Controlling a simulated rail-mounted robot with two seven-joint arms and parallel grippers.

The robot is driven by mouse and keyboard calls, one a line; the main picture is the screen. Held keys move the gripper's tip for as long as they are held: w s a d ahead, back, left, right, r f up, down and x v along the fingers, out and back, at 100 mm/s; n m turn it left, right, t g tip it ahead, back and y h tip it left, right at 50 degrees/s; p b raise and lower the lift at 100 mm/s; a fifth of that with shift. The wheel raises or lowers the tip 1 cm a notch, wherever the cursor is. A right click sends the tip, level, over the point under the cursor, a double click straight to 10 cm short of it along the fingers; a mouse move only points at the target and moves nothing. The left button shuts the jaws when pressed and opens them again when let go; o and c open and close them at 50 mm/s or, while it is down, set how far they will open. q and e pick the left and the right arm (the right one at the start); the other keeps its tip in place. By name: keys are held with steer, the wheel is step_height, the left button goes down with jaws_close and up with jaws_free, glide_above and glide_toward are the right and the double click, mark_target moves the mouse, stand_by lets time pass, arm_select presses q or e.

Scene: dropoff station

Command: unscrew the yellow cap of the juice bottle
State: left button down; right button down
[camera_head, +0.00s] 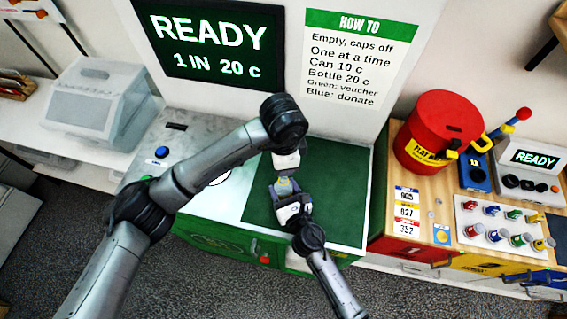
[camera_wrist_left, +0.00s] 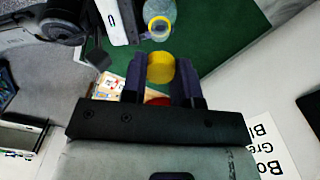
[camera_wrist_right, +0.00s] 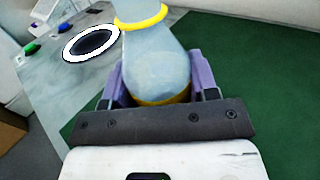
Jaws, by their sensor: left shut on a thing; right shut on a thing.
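The juice bottle (camera_wrist_right: 155,60) is pale and translucent, with a yellow ring at its neck (camera_wrist_right: 143,20) and a yellow band low down. My right gripper (camera_wrist_right: 160,85) is shut on its body; in the head view this gripper (camera_head: 288,200) is over the green mat. The yellow cap (camera_wrist_left: 160,68) is between the fingers of my left gripper (camera_wrist_left: 161,85), which is shut on it. In the left wrist view a gap shows between the cap and the ringed neck (camera_wrist_left: 159,28). In the head view the left gripper (camera_head: 286,160) is just beyond the bottle (camera_head: 285,184), which is partly hidden.
The green mat (camera_head: 335,190) is otherwise clear around the grippers. A white panel with a READY screen (camera_head: 210,45) stands behind. A red drum (camera_head: 440,125) is on the wooden counter to the right. A blue button (camera_head: 161,152) is on the left counter.

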steer(key=shift+c, duration=1.5)
jaws_free()
steer(key=shift+s, duration=0.1)
